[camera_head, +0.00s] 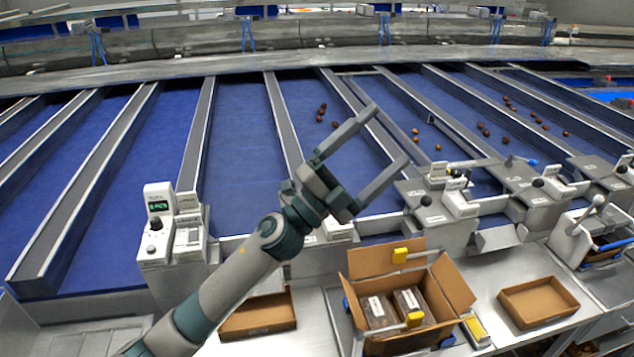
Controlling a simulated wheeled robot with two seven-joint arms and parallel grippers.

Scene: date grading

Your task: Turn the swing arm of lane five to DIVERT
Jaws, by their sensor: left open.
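My left gripper (386,136) is open and empty. It is over the blue lanes, pointing up and right, with its arm rising from the bottom left. Grey divider rails split the blue lane beds (235,125). Several grey lane-end units stand along the near edge at the right, including one unit (436,212) right of the gripper. Small levers with dark knobs (538,183) stand on some units, and one blue knob (532,162) shows. The lane numbers and the DIVERT mark are too small to read, so I cannot tell which swing arm is lane five's. My right gripper is not in view.
An open cardboard box (455,285) with clear packs inside stands on the counter. Flat cardboard trays (538,303) lie on both sides of it. A white control post (157,225) with a green display stands at the left. Several dates (486,132) lie on the lanes.

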